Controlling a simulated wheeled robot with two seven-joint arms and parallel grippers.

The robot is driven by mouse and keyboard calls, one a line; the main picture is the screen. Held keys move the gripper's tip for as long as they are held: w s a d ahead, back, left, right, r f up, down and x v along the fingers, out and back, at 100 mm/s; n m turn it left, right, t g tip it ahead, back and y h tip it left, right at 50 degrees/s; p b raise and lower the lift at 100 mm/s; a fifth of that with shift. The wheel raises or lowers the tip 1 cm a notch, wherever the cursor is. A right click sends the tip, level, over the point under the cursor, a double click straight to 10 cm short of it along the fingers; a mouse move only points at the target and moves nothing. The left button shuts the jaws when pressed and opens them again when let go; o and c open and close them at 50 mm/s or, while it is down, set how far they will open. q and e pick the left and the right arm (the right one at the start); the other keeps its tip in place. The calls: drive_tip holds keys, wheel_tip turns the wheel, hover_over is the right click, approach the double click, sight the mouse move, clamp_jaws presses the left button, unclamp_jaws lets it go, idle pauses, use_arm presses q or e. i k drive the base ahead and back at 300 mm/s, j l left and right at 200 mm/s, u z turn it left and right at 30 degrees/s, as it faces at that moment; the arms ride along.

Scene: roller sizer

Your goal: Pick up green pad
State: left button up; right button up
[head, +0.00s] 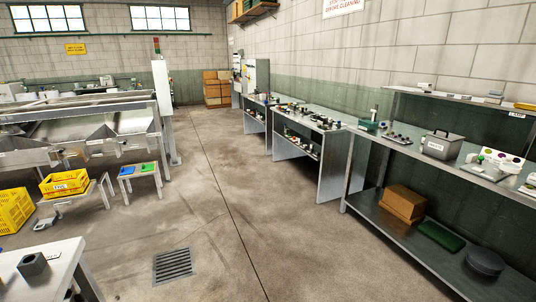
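A small flat green pad (147,167) lies on a low stool (137,174) in the left part of the head view. A flat blue pad (127,170) lies beside it on the same stool. A larger dark green flat piece (441,236) lies on the lower shelf of the right-hand bench. Neither of my grippers shows in the head view.
Yellow crates (64,183) stand left of the stool, and a metal sizer machine (85,125) is behind it. A pale table (45,265) fills the near left corner. The concrete floor is open in the middle, with a drain grate (173,266). Benches (400,145) line the right wall.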

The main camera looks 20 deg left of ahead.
sight(149, 166)
drive_tip(key=i+j+u, duration=0.45)
drive_tip(key=i, duration=0.45)
drive_tip(key=i+j+u, duration=0.1)
drive_tip(key=i+u, duration=0.3)
drive_tip(key=i, duration=0.55)
drive_tip(key=i+l+u, duration=0.2)
drive_tip(key=i+u, duration=0.25)
drive_tip(key=i, duration=0.5)
drive_tip(key=i+u, duration=0.1)
drive_tip(key=i, duration=0.6)
drive_tip(key=i+u, duration=0.15)
drive_tip(key=i, duration=0.5)
drive_tip(key=i+l+u, duration=0.1)
drive_tip(key=i, duration=0.55)
drive_tip(key=i+l+u, duration=0.15)
drive_tip(key=i, duration=0.55)
drive_tip(key=l, duration=0.1)
